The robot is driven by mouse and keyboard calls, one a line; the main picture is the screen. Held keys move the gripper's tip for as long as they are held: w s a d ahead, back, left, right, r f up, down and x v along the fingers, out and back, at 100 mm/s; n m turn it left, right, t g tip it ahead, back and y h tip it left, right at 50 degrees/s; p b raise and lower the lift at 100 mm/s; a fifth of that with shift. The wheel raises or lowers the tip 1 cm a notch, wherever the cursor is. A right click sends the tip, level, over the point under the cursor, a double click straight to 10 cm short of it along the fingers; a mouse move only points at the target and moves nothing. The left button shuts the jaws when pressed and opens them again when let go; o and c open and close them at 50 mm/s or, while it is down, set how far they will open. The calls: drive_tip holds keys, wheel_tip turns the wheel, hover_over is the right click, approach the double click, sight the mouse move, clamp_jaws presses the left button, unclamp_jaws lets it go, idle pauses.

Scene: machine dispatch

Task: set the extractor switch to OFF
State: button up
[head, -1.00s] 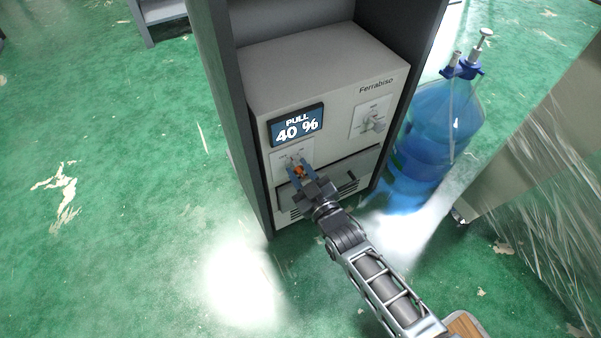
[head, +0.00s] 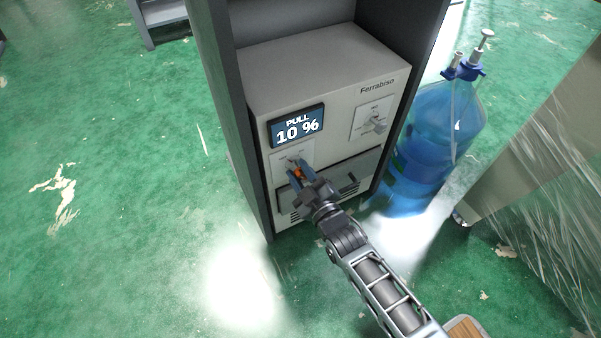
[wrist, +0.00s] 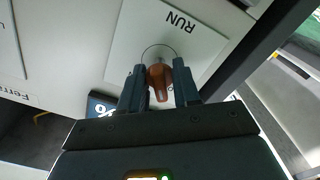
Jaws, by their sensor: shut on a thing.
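The extractor switch is an orange-brown knob (wrist: 159,80) on a pale plate (wrist: 200,45) marked RUN in the wrist view. My gripper (wrist: 158,92) is shut on the knob, one dark finger on each side. In the head view my gripper (head: 297,172) reaches the switch plate at the lower left of the grey Ferrabiso machine (head: 330,95). The display (head: 297,127) above it reads PULL 10 %. The plate's other lettering is mostly hidden by the fingers.
A second knob (head: 375,124) sits on the machine's upper right. A drawer-like panel with a dark handle (head: 349,184) lies right of my gripper. A blue bottle (head: 432,135) stands to the right, near a plastic-wrapped object (head: 545,170). Green floor is open at left.

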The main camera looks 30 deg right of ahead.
drive_tip(key=o, duration=0.7)
drive_tip(key=shift+s, duration=0.1)
drive_tip(key=s+p, duration=0.2)
drive_tip(key=s, duration=0.5)
drive_tip(key=shift+s, duration=0.35)
